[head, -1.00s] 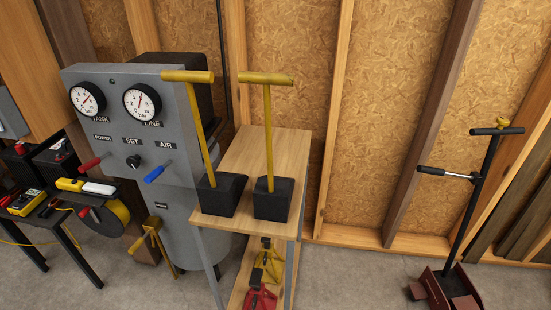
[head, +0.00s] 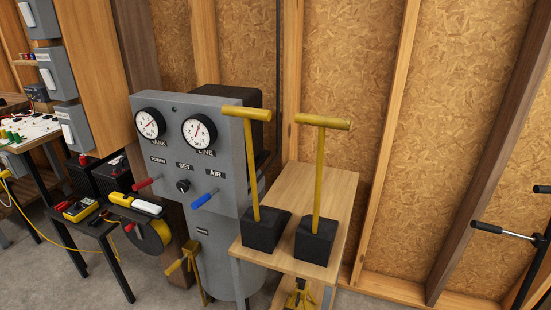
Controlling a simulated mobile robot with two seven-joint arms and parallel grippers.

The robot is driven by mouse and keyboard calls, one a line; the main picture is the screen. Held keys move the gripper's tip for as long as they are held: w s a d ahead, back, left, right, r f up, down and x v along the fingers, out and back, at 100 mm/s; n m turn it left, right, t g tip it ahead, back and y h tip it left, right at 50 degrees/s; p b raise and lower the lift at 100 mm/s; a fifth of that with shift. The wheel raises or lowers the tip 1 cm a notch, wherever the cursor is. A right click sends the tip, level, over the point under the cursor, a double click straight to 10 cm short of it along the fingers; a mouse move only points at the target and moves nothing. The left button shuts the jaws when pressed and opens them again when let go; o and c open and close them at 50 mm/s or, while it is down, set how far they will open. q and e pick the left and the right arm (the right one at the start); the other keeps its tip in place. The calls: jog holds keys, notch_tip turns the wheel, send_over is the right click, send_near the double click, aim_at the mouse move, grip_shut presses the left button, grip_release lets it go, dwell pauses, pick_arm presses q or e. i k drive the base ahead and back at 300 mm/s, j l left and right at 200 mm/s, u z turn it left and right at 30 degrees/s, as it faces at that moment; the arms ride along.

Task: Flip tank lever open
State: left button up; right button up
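A grey control panel (head: 215,155) stands left of centre, with a round gauge (head: 150,123) labelled TANK and another (head: 199,131) labelled LINE. A red lever (head: 145,184) sits by the POWER label, pointing left and slightly down. A blue lever (head: 205,199) sits by the AIR label, tilted with its upper end to the right. A grey cylindrical tank (head: 228,260) stands below the panel, with a small unreadable label. I cannot tell which lever is the tank lever. Neither gripper is in view.
A wooden cart (head: 338,190) carries two black blocks (head: 264,232) with yellow T-handles, close right of the panel. A dark side table (head: 95,225) with a yellow meter (head: 80,209) is at left. A yellow-handled object (head: 185,257) stands beside the tank. Floor shows at bottom left.

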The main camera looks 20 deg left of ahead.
aim_at(177, 263)
jog(key=u, duration=1.35)
jog(key=i+j+z, duration=0.1)
jog(key=z, duration=0.55)
jog(key=i+j+z, duration=0.15)
jog(key=j+z, duration=0.2)
jog(key=i+j+z, duration=0.15)
jog(key=j+z, duration=0.15)
jog(key=i+j, duration=0.1)
jog(key=j, duration=0.35)
jog(key=i+j+z, duration=0.1)
jog(key=j, duration=0.8)
jog(key=i+z, duration=0.05)
